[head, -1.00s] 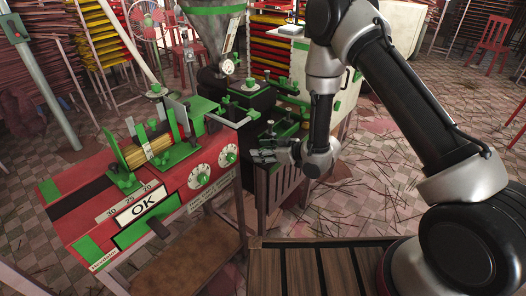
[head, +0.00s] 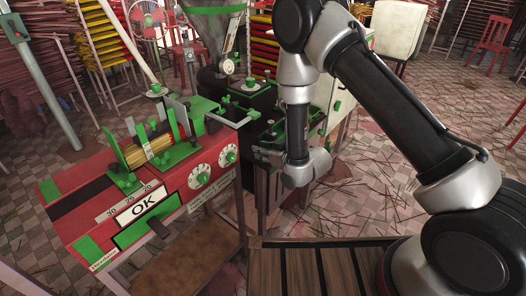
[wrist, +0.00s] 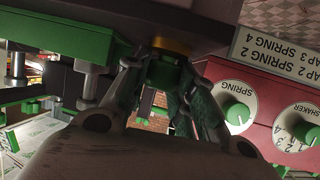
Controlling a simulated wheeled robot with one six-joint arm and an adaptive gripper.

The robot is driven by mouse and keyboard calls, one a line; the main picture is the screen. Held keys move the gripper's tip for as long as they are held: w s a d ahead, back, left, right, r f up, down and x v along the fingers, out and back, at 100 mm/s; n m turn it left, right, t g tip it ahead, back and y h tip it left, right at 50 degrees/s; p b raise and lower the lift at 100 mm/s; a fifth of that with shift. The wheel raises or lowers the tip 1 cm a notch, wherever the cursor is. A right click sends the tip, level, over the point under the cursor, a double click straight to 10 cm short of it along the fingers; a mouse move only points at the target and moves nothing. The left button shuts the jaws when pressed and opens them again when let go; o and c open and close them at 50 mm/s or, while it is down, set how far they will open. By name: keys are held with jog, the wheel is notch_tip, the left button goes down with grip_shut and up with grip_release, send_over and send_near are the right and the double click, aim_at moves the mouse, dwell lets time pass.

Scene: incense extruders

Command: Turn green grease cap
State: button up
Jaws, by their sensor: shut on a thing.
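In the wrist view a green grease cap (wrist: 163,73) sits against a brass collar (wrist: 171,46) on a dark machine part. My gripper (wrist: 165,80) has one finger on each side of the cap and is shut on it. The fingers hide part of its sides. In the head view my wrist is beside the black and green machine block, and my fingers and the gripped cap cannot be made out.
A red console (head: 170,185) with white dials stands left of my arm. The dials labelled spring (wrist: 238,112) and shaker (wrist: 302,128) are at the right in the wrist view. A metal hopper (head: 215,30) rises behind. Green fittings crowd the block (head: 275,135).

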jog(key=m+t+h, duration=0.1)
jog(key=m+h, duration=0.2)
jog(key=h, duration=0.1)
jog(key=m+t+h, duration=0.2)
jog(key=m+h, duration=0.2)
jog(key=shift+a, duration=0.15)
jog(key=m+g+h, duration=0.1)
jog(key=m+h, duration=0.5)
jog(key=shift+h, duration=0.4)
jog(key=shift+m+h, duration=0.4)
jog(key=shift+m, duration=0.1)
jog(key=o, duration=1)
jog(key=shift+o, duration=0.2)
jog(key=v, duration=1.2)
jog(key=shift+r, duration=0.2)
